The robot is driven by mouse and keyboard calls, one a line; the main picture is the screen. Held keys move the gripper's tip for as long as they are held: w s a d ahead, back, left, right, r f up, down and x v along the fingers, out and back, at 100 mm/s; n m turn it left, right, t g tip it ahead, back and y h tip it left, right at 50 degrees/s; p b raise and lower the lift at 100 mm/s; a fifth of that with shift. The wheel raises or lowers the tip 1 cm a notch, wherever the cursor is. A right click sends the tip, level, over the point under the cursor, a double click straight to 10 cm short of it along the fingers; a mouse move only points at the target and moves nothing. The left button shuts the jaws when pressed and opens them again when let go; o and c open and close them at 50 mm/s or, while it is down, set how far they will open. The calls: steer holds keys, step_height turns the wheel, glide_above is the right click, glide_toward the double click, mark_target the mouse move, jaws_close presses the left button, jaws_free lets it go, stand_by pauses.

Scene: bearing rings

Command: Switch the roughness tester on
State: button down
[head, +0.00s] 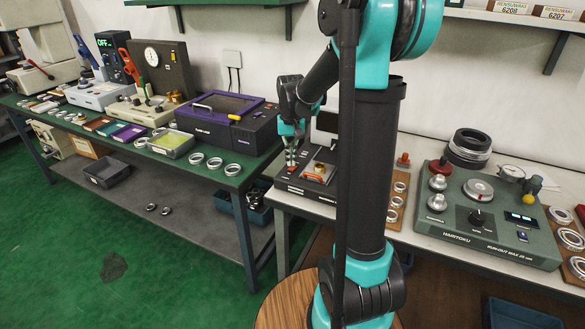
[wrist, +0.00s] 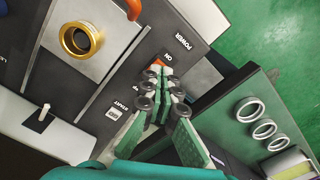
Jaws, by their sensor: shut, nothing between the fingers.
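The roughness tester (head: 300,190) is a dark box with a light plate on top, on the near end of the grey-topped bench. Its top shows in the wrist view (wrist: 188,25), with the printed words POWER, ON and START. An orange-red power switch (wrist: 156,61) sits beside the ON label, partly hidden by my fingertips. A white START button (wrist: 114,113) is lower on the panel. My gripper (head: 291,164) is shut and empty, pointing down over the switch area. In the wrist view its fingertips (wrist: 161,76) overlap the switch; I cannot tell whether they touch it.
A gold ring (wrist: 81,39) sits on the tester's plate. A green run-out tester (head: 488,215) and ring boards stand to the right. The green bench on the left holds a purple-lidded box (head: 228,120) and loose rings (head: 214,163). A gap separates the benches.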

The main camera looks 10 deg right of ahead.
mark_target(291, 169)
steer(key=shift+f, duration=1.05)
stand_by(1.0)
steer(key=shift+r, duration=3.55)
